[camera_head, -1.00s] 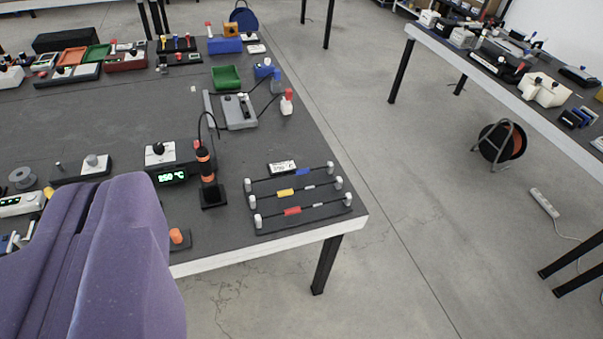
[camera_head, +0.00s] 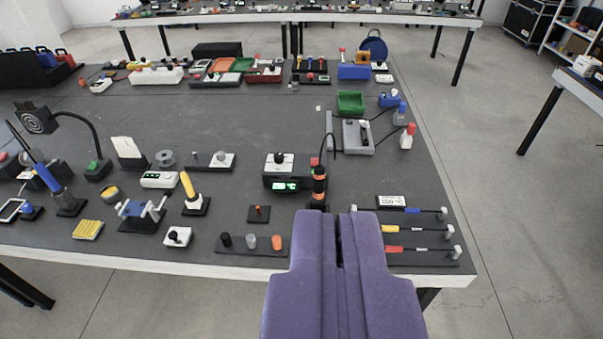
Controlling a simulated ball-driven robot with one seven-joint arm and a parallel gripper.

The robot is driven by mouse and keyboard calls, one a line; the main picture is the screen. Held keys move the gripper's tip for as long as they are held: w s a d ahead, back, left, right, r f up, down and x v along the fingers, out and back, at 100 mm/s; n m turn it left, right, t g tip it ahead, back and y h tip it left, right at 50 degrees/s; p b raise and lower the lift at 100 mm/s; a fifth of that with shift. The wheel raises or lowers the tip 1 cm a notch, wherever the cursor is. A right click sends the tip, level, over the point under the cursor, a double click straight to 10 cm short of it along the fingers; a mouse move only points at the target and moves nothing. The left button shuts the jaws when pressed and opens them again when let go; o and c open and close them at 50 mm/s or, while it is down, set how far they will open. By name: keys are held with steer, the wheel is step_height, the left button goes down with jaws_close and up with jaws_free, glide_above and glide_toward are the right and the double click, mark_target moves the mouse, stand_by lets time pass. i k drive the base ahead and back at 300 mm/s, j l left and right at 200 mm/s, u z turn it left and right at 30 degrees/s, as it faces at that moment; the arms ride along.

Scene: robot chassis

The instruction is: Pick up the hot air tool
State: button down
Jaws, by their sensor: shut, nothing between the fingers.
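The hot air tool (camera_head: 319,182) is a dark upright wand with orange bands, beside its black control box (camera_head: 287,173) with a green-lit display and a white top. A cable curves from its top. Its lower end and stand are partly hidden behind my gripper. My purple gripper (camera_head: 339,220) is shut and empty at the lower centre, in front of the tool and slightly to its right in the picture. I cannot tell whether they touch.
The dark bench (camera_head: 230,118) has a white front edge. A rack with coloured parts (camera_head: 415,230) lies right of my gripper. A small holder with short cylinders (camera_head: 250,243) is at left. A grey device (camera_head: 358,137) stands behind. Open floor lies to the right.

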mark_target(318, 191)
steer(key=i+j+z, duration=0.35)
steer(key=j, duration=0.35)
steer(key=i+j+z, duration=0.15)
steer(key=i+j, duration=0.15)
steer(key=i+j+z, duration=0.2)
steer(key=j, duration=0.35)
steer(key=i+j+z, duration=0.15)
steer(key=j, duration=0.25)
steer(key=i+j+z, duration=0.1)
steer(key=i+j, duration=0.25)
steer(key=i+j+z, duration=0.15)
steer(key=j, duration=0.35)
steer(key=i, duration=0.1)
